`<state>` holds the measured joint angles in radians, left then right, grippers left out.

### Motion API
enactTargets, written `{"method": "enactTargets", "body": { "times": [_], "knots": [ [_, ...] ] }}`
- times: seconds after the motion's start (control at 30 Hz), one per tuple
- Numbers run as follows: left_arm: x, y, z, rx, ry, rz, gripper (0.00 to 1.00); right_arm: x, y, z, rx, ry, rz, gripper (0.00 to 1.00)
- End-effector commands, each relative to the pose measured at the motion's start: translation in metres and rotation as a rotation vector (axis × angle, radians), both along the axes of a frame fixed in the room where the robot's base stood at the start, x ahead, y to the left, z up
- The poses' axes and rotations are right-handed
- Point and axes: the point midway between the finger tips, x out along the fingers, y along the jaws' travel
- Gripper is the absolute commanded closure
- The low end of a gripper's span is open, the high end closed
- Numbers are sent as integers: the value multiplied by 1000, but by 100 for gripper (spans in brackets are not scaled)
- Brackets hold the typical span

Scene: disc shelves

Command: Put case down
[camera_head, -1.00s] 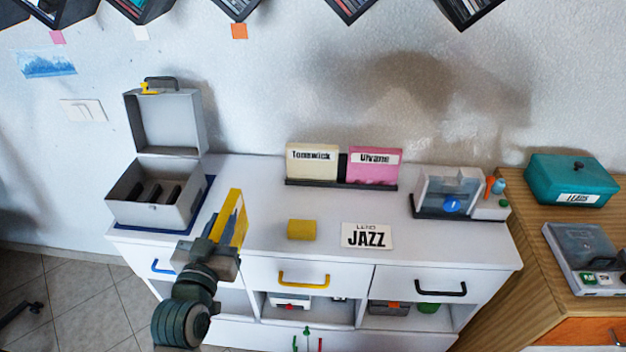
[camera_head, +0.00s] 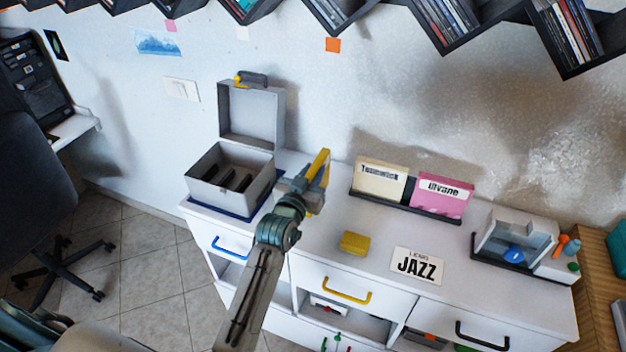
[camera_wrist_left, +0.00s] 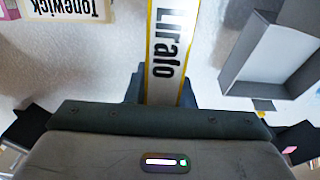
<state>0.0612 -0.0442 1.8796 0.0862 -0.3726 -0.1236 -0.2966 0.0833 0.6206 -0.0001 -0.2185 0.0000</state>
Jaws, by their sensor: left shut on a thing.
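My left gripper (camera_head: 308,194) is shut on a thin yellow case (camera_head: 319,163). It holds the case upright over the white cabinet top, just right of the open grey box. In the left wrist view the case (camera_wrist_left: 165,55) shows a white label with black letters reading something like "Liralo" and a yellow border. The gripper body hides its lower part. Whether the case touches the cabinet top I cannot tell. My right gripper is not in view.
The open grey box (camera_head: 215,196) with dark dividers stands on a blue mat at the left. A dark rack holds the cream Tonewick case (camera_head: 380,180) and a pink case (camera_head: 441,195). A yellow block (camera_head: 354,243), a JAZZ card (camera_head: 416,266) and a clear-lidded device (camera_head: 515,238) sit rightward.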

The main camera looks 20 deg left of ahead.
Motion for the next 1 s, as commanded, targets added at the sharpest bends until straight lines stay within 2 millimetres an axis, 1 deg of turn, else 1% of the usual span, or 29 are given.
{"method": "enactTargets", "body": {
  "times": [0.07,0.2,0.3,0.57,0.7,0.73,0.8,0.83,1.0],
  "knots": [
    [2,0,-3,0,0,0,100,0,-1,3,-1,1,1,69],
    [2,0,-23,-1,2,0,100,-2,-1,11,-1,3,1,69],
    [2,0,-32,1,0,1,100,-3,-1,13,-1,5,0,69],
    [1,0,-35,0,-2,1,100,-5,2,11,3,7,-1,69],
    [1,0,-40,0,-1,1,100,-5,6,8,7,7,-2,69],
    [1,0,-39,0,-1,1,73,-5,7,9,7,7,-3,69],
    [1,0,-38,0,-1,1,59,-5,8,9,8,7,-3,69],
    [1,0,-38,0,-1,1,57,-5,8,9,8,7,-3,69],
    [1,0,-38,0,-1,1,57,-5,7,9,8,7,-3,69]
  ]
}}
